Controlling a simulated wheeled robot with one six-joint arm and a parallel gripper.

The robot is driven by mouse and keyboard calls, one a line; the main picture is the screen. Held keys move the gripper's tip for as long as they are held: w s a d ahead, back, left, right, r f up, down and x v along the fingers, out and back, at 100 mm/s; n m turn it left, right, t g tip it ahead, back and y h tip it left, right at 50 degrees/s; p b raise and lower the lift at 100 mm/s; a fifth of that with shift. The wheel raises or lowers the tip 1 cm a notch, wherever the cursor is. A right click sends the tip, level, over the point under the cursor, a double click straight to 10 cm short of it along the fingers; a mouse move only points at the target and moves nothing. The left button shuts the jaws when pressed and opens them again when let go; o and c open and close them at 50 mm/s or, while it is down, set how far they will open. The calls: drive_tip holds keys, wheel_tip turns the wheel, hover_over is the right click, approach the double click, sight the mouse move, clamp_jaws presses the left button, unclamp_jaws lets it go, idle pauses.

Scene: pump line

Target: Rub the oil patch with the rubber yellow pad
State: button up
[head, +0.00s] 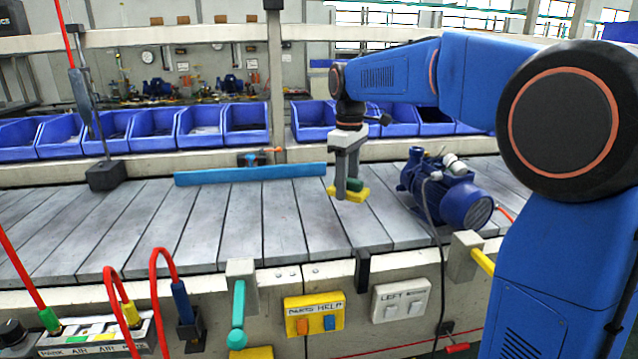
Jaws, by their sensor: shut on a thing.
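My gripper (348,183) is shut on the yellow pad (358,194), which has a dark green block on top. It holds the pad over the grey slatted line, to the left of the blue pump. I cannot tell from this view whether the pad touches the slats. I cannot make out an oil patch anywhere on the visible slats; the pad and gripper cover a small part of them.
The blue pump (452,190) with a dark cable stands close on the right. A blue bar (250,174) lies along the far edge, with blue bins (200,127) behind. A dark block on a hanging rod (107,174) stands at left. The slats (270,220) left of my gripper are clear.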

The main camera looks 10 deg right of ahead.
drive_tip(key=shift+r, duration=1.1)
